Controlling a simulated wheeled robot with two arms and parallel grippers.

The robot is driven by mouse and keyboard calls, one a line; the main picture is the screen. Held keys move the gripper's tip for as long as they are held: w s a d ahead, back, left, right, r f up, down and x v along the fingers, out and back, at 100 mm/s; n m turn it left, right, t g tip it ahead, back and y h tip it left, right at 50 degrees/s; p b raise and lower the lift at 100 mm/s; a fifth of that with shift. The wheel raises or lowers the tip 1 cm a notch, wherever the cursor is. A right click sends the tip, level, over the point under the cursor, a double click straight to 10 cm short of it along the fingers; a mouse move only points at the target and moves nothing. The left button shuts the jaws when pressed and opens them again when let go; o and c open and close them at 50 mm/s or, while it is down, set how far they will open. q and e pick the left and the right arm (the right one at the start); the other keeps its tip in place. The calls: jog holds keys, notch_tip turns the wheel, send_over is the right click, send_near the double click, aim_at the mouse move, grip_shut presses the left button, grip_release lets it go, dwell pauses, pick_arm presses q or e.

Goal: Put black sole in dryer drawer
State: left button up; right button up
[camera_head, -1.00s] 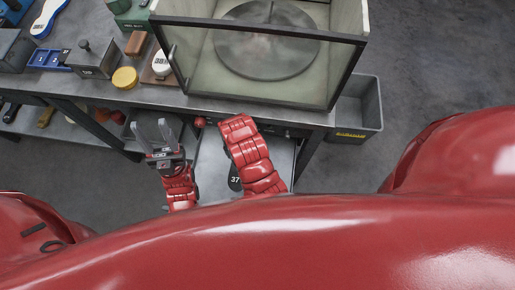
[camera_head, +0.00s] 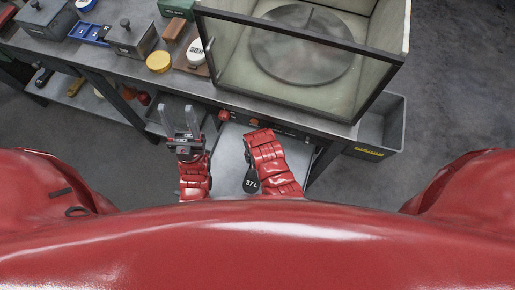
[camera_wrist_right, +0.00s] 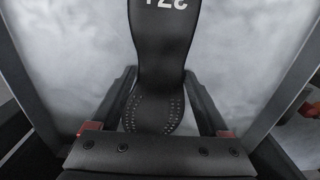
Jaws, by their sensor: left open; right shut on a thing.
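The black sole (camera_head: 250,182), marked 37L, shows partly beside my right arm in the head view. In the right wrist view the sole (camera_wrist_right: 160,45) runs between the two fingers of my right gripper (camera_wrist_right: 160,80), which is shut on it. The open dryer drawer (camera_head: 229,143) is a pale metal tray under the bench, below my right arm. Its pale floor (camera_wrist_right: 75,60) lies behind the sole in the wrist view. I cannot tell whether the sole touches it. My left gripper (camera_head: 178,118) is open and empty, fingers up, left of the drawer.
A glass-sided box with a round turntable (camera_head: 300,45) stands on the bench above the drawer. A yellow round tub (camera_head: 159,62) and a grey lidded box (camera_head: 133,42) are to its left. A grey bin (camera_head: 382,127) stands on the floor at the right.

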jog(key=shift+f, duration=0.1)
jog(key=o, duration=1.4)
jog(key=shift+r, duration=0.2)
notch_tip(320, 180, up, 7)
jog(key=shift+a+r+b, duration=0.1)
jog(key=shift+b, duration=0.75)
jog(key=shift+r+p, duration=1.3)
jog(key=shift+r, duration=1.05)
